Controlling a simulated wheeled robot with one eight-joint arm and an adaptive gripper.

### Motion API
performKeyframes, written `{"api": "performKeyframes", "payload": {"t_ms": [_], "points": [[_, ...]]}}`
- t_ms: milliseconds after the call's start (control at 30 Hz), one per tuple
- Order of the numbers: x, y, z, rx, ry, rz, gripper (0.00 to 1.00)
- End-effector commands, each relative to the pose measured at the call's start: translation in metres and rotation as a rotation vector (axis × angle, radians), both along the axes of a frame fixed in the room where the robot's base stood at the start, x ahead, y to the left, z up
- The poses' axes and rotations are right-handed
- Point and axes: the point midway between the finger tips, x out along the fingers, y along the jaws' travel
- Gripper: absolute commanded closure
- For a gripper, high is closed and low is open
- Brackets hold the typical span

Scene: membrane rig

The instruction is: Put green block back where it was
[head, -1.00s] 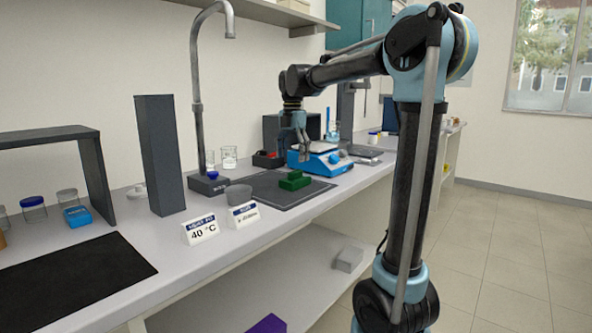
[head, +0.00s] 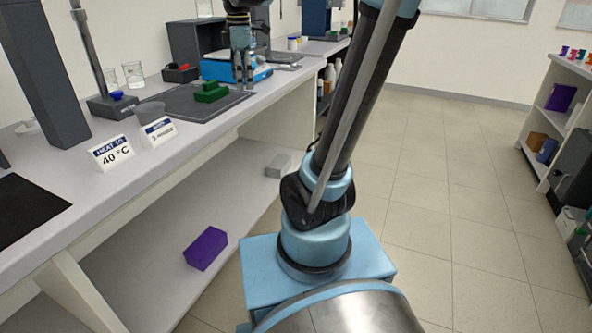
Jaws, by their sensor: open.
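The green block (head: 211,92) sits on the dark grey mat (head: 180,104) on the bench, at the upper left of the head view. It looks stepped, with a raised part on top. My gripper (head: 242,86) points down just right of the block, near the mat's right edge. Its fingers are open and look empty, apart from the block. I cannot tell its exact height above the bench.
A blue balance (head: 222,69) stands right behind the block. Beakers (head: 134,74), a stand base and a 40 °C sign (head: 112,153) are to the left. A purple block (head: 205,249) and a grey block (head: 278,166) lie on the lower shelf. The floor at right is clear.

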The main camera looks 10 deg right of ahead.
Motion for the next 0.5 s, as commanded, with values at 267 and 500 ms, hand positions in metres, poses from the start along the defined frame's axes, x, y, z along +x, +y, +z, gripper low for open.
{"api": "performKeyframes", "payload": {"t_ms": [267,500], "points": [[-0.076,-0.055,-0.066,0.048,-0.033,-0.542,0.25],[-0.137,-0.087,-0.134,0.103,-0.060,-1.009,0.25]]}}
